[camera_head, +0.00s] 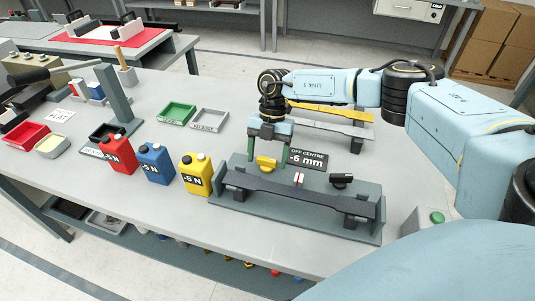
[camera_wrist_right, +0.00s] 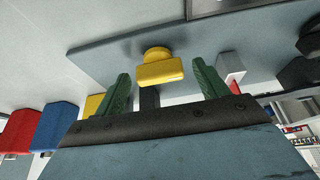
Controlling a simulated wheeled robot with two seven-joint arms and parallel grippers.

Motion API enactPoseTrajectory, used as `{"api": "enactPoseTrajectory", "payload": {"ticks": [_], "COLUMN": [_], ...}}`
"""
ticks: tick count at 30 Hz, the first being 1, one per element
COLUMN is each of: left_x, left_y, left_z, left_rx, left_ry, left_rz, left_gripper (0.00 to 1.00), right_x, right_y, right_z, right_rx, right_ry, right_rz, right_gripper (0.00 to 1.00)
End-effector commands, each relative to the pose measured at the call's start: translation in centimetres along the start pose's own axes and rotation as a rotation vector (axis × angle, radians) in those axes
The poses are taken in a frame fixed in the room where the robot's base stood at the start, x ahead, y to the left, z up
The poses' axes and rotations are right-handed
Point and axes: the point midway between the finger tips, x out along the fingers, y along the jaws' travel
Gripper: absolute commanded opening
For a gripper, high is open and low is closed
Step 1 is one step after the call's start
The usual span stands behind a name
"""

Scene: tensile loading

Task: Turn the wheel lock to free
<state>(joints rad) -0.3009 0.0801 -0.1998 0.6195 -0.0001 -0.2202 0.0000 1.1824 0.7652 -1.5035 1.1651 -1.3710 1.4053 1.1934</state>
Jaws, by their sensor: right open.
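A yellow knob (camera_head: 265,163) stands at the back left of the grey fixture board (camera_head: 225,203), and a black knob (camera_head: 341,180) stands to its right. No lettering shows which one is the wheel lock. My right gripper (camera_head: 267,156) points down at the yellow knob, with its green fingers apart. In the right wrist view, the yellow knob (camera_wrist_right: 160,70) sits between the two fingers, with a gap on each side. A dark bar (camera_head: 298,198) lies along the front of the board, with a small red and white marker near its middle. My left gripper is out of view.
Green (camera_head: 177,112) and grey (camera_head: 209,120) trays lie further back. A green button box (camera_head: 430,220) is at right.

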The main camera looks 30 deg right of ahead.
Motion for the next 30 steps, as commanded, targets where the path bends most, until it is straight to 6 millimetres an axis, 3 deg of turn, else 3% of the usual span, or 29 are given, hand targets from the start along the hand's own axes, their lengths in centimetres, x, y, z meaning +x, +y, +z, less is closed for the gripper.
{"api": "enactPoseTrajectory", "payload": {"ticks": [5,15,30], "left_x": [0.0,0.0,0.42], "left_y": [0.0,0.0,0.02], "left_z": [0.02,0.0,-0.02], "left_rx": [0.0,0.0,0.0], "left_ry": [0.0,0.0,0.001], "left_rz": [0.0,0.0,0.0], "left_gripper": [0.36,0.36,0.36], "right_x": [-0.01,-0.05,-0.04], "right_y": [0.0,0.0,0.18], "right_z": [0.01,0.01,0.0], "right_rx": [0.0,0.0,-0.135], "right_ry": [0.0,0.0,0.001], "right_rz": [0.0,0.0,-0.056], "right_gripper": [0.71,0.28,0.28]}}
